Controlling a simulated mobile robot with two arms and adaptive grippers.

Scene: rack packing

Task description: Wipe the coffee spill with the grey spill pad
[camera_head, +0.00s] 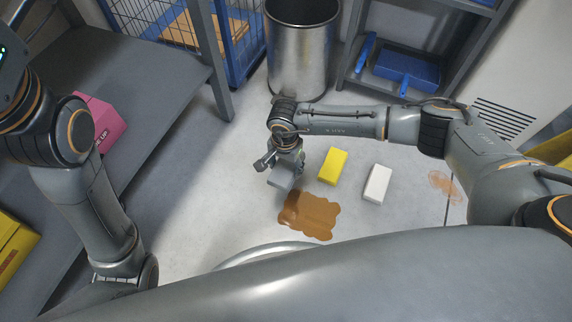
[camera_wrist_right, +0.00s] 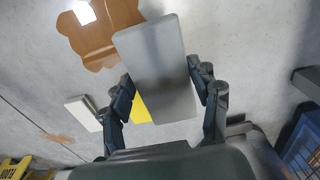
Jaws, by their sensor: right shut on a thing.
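The brown coffee spill (camera_head: 312,214) lies on the floor in the middle of the head view, with an uneven outline. In the right wrist view the spill (camera_wrist_right: 88,38) shows at upper left, beside the pad's far end. My right gripper (camera_head: 290,166) is shut on the grey spill pad (camera_head: 280,181), a flat block held just left of and behind the spill. In the right wrist view the pad (camera_wrist_right: 160,62) sits between both fingers and appears above the floor. My left arm shows at the left, but its gripper is out of view.
A yellow block (camera_head: 332,166) and a white block (camera_head: 377,183) lie on the floor right of my right gripper. A fainter orange-brown stain (camera_head: 443,187) lies further right. A grey bench (camera_head: 130,90) is left.

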